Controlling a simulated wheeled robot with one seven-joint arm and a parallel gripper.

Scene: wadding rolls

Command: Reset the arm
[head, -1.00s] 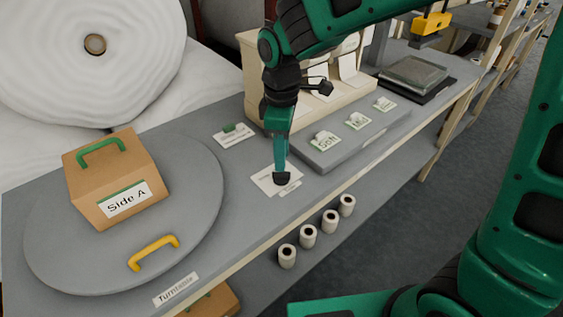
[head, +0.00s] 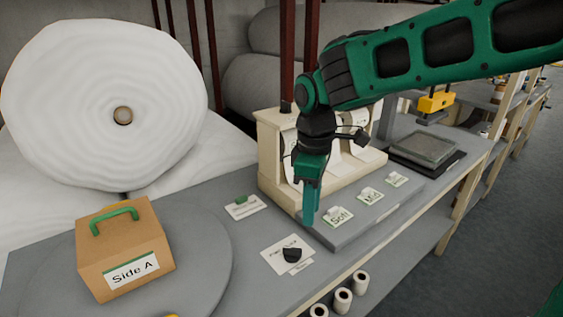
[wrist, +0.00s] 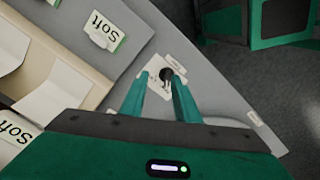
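My gripper (head: 310,222) hangs pointing down above the table, near the front left of the raised grey board with the Soft, Mid and third cards. In the wrist view my gripper (wrist: 161,76) shows its two green fingers apart with nothing held between them. A small black object (head: 291,254) lies on a white card (head: 278,262) on the table, below and left of the fingers and apart from them. In the wrist view the black object (wrist: 166,75) shows beyond the fingertips, in the gap between them. The card's writing is too small to read.
A brown box marked Side A (head: 142,248) with a green handle stands on the round turntable (head: 205,285) at left. The raised board (head: 345,238) and a cream rack (head: 274,150) are close to my gripper. Several small rolls (head: 343,299) sit below the table edge.

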